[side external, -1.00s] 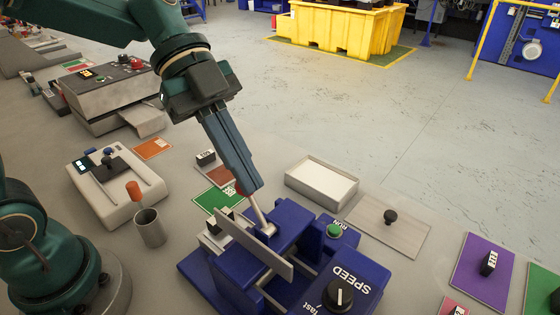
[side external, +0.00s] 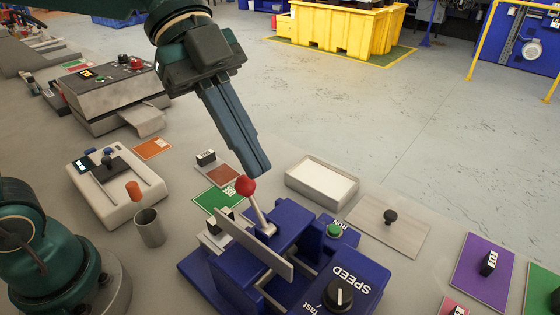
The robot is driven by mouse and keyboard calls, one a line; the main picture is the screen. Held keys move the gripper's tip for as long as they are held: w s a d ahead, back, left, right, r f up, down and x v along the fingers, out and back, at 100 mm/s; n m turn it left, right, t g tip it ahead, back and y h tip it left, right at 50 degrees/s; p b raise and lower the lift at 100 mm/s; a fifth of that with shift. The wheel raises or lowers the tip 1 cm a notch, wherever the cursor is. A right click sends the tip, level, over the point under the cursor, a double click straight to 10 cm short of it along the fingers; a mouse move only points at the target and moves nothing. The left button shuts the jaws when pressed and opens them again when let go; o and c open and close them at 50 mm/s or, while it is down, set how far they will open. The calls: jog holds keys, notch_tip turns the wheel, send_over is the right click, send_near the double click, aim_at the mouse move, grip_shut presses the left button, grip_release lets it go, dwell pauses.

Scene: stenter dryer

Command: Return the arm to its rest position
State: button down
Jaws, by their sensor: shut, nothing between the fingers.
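My gripper (side external: 258,168) is shut and empty. The machine also carries a green RUN button (side external: 334,230) and a black SPEED knob (side external: 339,293).
A metal cup (side external: 150,228) and a white device (side external: 113,187) stand left. Purple and green cards lie at right. Space above the table is clear.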

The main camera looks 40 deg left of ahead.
jog(key=s+a+r, duration=0.3)
jog(key=a+r, duration=0.2)
jog(key=s+a+f+n+t+y, duration=0.1)
jog(key=a+f+n+t+y, duration=0.2)
jog(key=f+n, duration=0.3)
jog(key=s+a+f+n+t+y, duration=0.2)
jog(key=a+f+n+y, duration=0.3)
jog(key=n, duration=0.9)
jog(key=shift+f+t, duration=0.4)
jog(key=shift+t, duration=0.2)
jog(key=c, duration=1.5)
grip_release()
jog(key=shift+c, duration=0.2)
